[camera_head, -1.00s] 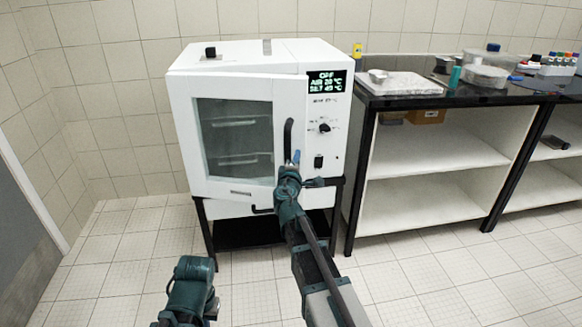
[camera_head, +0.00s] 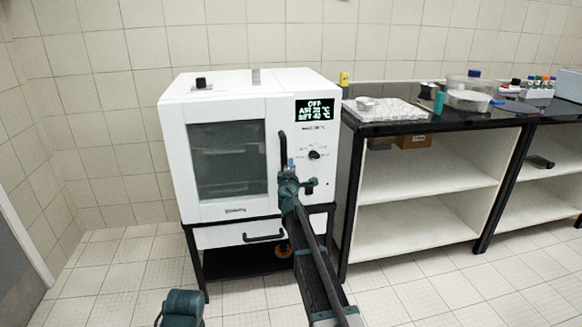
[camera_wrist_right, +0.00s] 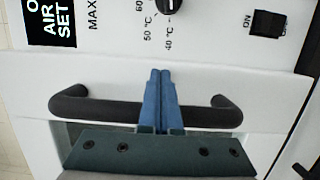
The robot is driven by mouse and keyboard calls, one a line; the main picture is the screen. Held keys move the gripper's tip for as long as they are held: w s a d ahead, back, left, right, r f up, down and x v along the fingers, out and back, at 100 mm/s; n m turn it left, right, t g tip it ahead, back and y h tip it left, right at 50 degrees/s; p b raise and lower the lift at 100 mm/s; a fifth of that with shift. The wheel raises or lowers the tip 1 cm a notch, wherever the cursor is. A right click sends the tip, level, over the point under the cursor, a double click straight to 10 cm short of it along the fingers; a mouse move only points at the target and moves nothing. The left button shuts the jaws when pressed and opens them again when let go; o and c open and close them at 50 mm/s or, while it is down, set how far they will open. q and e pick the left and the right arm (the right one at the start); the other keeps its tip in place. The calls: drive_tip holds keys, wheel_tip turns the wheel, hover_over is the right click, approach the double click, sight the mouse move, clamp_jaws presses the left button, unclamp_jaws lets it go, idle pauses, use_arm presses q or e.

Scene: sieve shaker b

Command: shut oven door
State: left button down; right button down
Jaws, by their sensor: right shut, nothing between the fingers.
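The white oven (camera_head: 250,85) stands on a black frame, and its door (camera_head: 225,208) with a dark glass window sits flush or nearly flush with the front. I cannot tell whether a thin gap is left. The black bar handle (camera_head: 283,150) is upright on the door's right side. My right gripper (camera_head: 290,163) is at the handle's lower part. In the right wrist view its blue fingers (camera_wrist_right: 157,98) are pressed together across the handle (camera_wrist_right: 95,110), with nothing between them. Only a teal part of my left arm (camera_head: 182,308) shows at the bottom edge.
The control panel (camera_head: 318,135) with display, knob and switch is right of the door. A drawer with a black handle (camera_head: 264,238) is below. A black-topped bench (camera_head: 400,128) with labware stands close on the right. The tiled floor at left is clear.

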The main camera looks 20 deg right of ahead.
use_arm(q)
drive_tip(key=shift+r, duration=0.15)
use_arm(e)
drive_tip(key=shift+x, duration=1)
drive_tip(key=shift+a+r, duration=0.1)
drive_tip(key=shift+r, duration=0.1)
use_arm(q)
drive_tip(key=shift+s+d, duration=0.1)
drive_tip(key=shift+d, duration=0.25)
use_arm(e)
drive_tip(key=s+d+v, duration=0.1)
drive_tip(key=d+v, duration=0.2)
drive_tip(key=v, duration=1.2)
drive_tip(key=shift+s+f, duration=0.2)
drive_tip(key=shift+s, duration=0.2)
